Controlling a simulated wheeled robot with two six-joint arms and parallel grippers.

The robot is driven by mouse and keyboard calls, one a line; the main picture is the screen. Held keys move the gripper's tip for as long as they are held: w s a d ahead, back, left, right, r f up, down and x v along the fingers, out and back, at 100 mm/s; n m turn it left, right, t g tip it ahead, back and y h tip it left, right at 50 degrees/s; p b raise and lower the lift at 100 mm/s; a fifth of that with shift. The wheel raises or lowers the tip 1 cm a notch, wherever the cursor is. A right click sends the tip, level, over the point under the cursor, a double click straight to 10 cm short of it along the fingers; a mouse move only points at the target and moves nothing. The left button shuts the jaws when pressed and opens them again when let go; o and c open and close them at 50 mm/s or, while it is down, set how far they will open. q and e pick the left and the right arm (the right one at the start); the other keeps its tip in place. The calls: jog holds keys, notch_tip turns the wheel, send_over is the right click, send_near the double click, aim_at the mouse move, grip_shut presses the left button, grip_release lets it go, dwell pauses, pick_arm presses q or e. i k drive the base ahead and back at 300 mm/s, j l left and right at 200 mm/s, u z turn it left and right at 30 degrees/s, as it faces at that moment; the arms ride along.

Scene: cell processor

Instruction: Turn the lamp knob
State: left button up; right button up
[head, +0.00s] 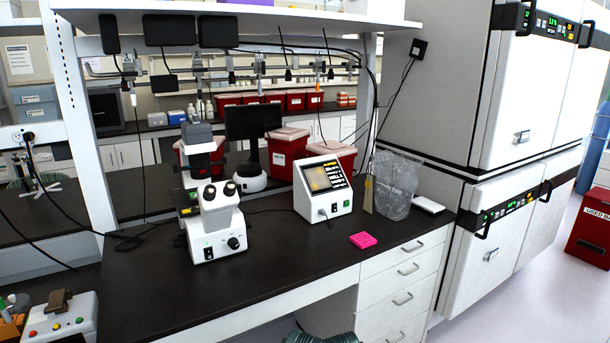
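A white microscope (214,214) with black eyepieces stands on the black bench, left of the middle. A round dark knob (233,243) sits on the lower right of its base front, and a small green switch or light shows to its left. I take this knob to be the lamp knob; no label is readable and its setting is too small to tell. Neither of my grippers is in view, and nothing touches the microscope or the knob.
Right of the microscope, a white box with a screen (322,187) stands on the black bench (290,250). A pink pad (362,240) lies near the front edge. A clear bag (396,184) stands farther right. The bench before the microscope is clear. A shelf (240,14) hangs above.

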aim_at(180, 234)
jog(key=j+u, duration=0.3)
jog(key=j, duration=0.2)
jog(key=j+u, duration=0.35)
jog(key=j, duration=0.15)
jog(key=i+j, duration=0.15)
jog(key=j, duration=0.25)
jog(key=i+j+z, duration=0.1)
jog(key=j, duration=0.25)
jog(key=i, duration=0.1)
